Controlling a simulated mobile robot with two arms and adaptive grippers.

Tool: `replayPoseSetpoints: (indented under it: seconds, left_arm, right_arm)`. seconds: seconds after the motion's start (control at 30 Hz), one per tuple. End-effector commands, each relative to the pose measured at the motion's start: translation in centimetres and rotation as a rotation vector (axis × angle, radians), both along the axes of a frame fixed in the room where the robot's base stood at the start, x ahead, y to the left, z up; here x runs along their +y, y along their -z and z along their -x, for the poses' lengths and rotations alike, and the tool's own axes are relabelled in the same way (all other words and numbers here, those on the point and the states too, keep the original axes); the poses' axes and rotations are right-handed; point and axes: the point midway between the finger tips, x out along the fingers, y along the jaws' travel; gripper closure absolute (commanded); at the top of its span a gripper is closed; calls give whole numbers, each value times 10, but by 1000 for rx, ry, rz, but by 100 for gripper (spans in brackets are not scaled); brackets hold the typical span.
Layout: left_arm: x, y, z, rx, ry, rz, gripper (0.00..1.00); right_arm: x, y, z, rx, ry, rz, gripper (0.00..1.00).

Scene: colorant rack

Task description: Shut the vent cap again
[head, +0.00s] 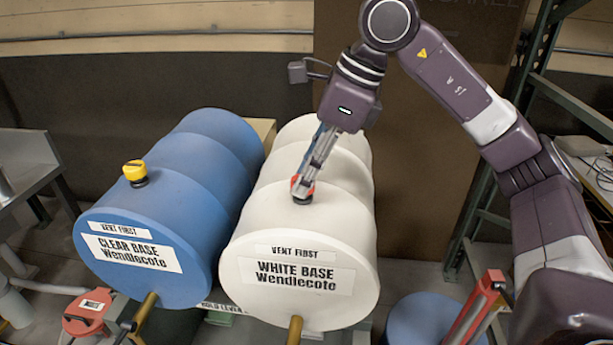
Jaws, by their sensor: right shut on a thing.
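A white drum (300,240) labelled "WHITE BASE Wendlecote" lies on its side in the middle of the head view. A red vent cap (301,190) sits on a dark neck on top of it. My right gripper (303,184) reaches down from above and is shut on the red cap, its fingers covering part of it. Whether the cap is fully seated cannot be told. A blue drum (170,215) labelled "CLEAR BASE Wendlecote" lies to the left, with a yellow vent cap (135,172) on top. My left gripper is not in view.
Brass-coloured taps (295,330) stick out from the drum fronts. A red-lidded container (87,312) stands low at the left. A blue container (432,320) stands low at the right, near a green metal rack (470,215). A grey bench (40,165) is at the far left.

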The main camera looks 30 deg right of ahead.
Motion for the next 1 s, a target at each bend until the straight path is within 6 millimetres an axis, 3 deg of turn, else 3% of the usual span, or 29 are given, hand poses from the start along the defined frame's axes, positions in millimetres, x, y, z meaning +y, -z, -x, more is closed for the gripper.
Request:
replayPoseSetpoints:
  seconds: [0.6,1.0]
  left_arm:
    - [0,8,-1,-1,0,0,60]
    - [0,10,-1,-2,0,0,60]
  right_arm:
    - [3,-2,1,-6,558,-3,95]
    - [4,-2,1,-6,770,-3,95]
